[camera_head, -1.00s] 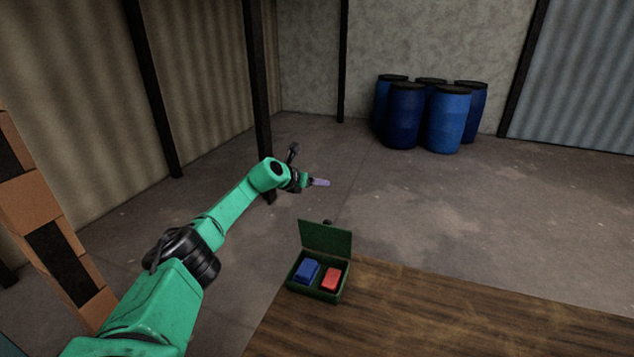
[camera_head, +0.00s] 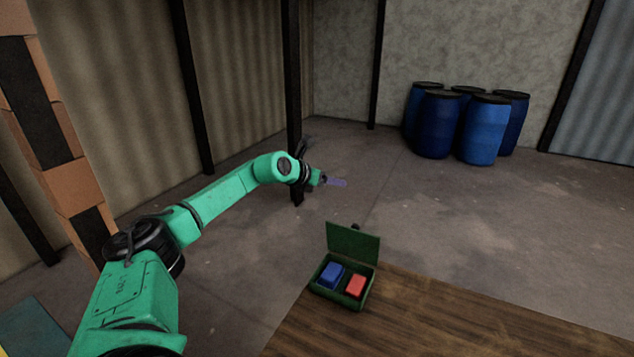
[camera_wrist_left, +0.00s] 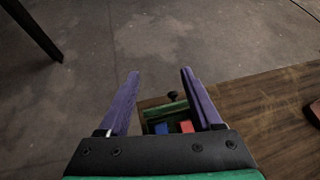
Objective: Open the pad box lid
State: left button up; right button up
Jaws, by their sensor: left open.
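My left gripper (camera_head: 337,182) is open and empty, above and beyond the box in the head view. In the left wrist view, my left gripper (camera_wrist_left: 158,90) has its purple fingers spread apart, with the box (camera_wrist_left: 168,118) showing between and below them. A small dark knob (camera_wrist_left: 173,95) shows by the lid. My right gripper is not in view.
The wooden table (camera_head: 450,320) is bare to the right of the box. Several blue barrels (camera_head: 482,130) stand on the floor far back. Stacked brown boxes (camera_head: 75,180) and dark posts (camera_head: 291,80) are at the left. The floor between is clear.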

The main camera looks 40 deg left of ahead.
pick_arm(q)
jog(key=b+v, duration=0.2)
jog(key=v, duration=0.4)
jog(key=shift+s+b, duration=0.2)
jog(key=shift+b, duration=0.1)
jog(key=shift+d, duration=0.1)
jog(key=shift+c, duration=0.3)
